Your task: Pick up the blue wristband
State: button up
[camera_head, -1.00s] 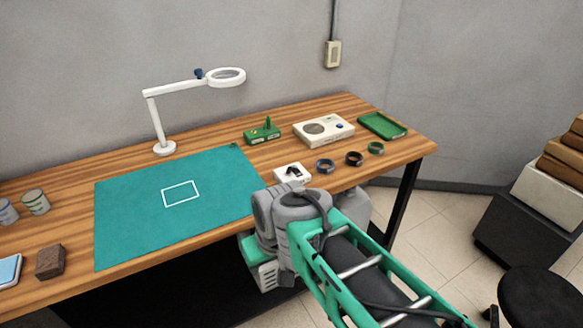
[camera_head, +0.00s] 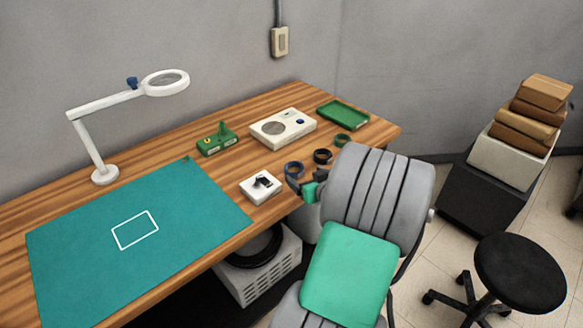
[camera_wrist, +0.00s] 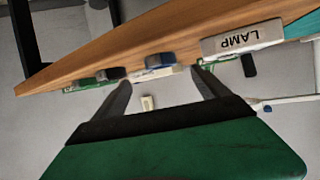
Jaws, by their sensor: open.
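The blue wristband (camera_head: 293,170) lies on the wooden table near its front edge, leftmost in a row with a dark wristband (camera_head: 323,156) and a green wristband (camera_head: 342,140). My gripper (camera_head: 306,190) is at the table's front edge, just in front of the blue band, with my arm hiding part of it. In the tilted wrist view, the blue band (camera_wrist: 160,60) shows at the table edge, beyond and between my gripper's spread fingers (camera_wrist: 164,82). The fingers are open and hold nothing. The dark band (camera_wrist: 111,73) is beside it.
A white block labelled LAMP (camera_wrist: 243,38), with a dark switch on top (camera_head: 263,182), sits left of the blue band. A white device (camera_head: 283,128), green tray (camera_head: 343,114) and green fixture (camera_head: 217,140) stand behind. A teal mat (camera_head: 190,215) and magnifier lamp (camera_head: 104,175) are left.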

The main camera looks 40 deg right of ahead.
aim_at(291, 166)
jog(key=p+x, duration=0.1)
jog(key=x, duration=0.6)
jog(key=shift+w+f, duration=0.2)
jog(key=shift+w, duration=0.15)
jog(key=c, duration=1.4)
